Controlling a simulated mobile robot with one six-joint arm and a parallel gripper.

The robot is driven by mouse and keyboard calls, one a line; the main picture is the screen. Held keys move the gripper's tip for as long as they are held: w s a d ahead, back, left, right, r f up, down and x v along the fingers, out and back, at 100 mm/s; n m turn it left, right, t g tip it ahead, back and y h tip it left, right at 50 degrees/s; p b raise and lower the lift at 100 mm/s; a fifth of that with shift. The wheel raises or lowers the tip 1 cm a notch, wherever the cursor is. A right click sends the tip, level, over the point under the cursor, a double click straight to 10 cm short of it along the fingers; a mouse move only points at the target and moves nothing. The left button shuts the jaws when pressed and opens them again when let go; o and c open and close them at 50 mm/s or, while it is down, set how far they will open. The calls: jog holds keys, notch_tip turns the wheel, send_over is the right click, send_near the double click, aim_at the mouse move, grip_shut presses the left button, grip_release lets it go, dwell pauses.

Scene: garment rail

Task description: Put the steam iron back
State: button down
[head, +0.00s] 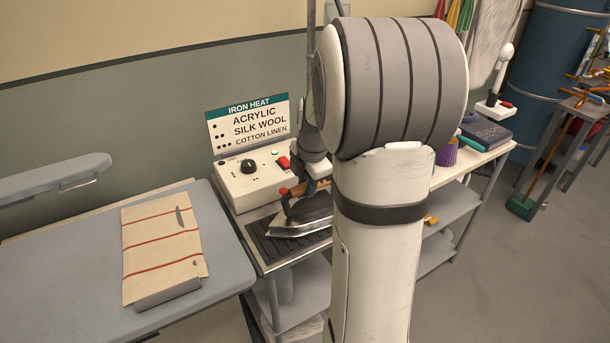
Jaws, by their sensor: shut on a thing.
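The steam iron (300,217) has a dark body, a metal soleplate and a reddish part by its handle. It is level, over the dark ribbed rest (268,244) on the shelf-topped stand, its tip pointing left. I cannot tell whether the soleplate touches the rest or hangs slightly above it. My gripper (307,187) comes down from above and is shut on the iron's handle. My own arm hides the right part of the iron, the rest and some of the jaws.
A control box (245,180) with a black knob and red switch stands right behind the rest, under an iron heat sign (248,124). The ironing board (75,265) with a striped cloth (163,245) is on the left. A purple item (447,153) stands right of my arm.

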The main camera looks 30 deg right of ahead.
jog(key=c, duration=1.2)
grip_release()
jog(key=shift+f, duration=0.1)
jog(key=shift+o, duration=0.2)
notch_tip(320, 180, up, 12)
jog(key=s, duration=0.2)
jog(key=s+a+f+m, duration=0.3)
jog(key=s+a+m, duration=0.5)
jog(key=m, duration=0.1)
jog(key=s+a+f+m+t, duration=0.1)
jog(key=s+a+f+m, duration=0.3)
jog(key=s+a+m, duration=0.4)
jog(key=shift+s+m+b, duration=0.3)
jog(key=shift+s+m, duration=0.35)
jog(key=shift+m, duration=0.15)
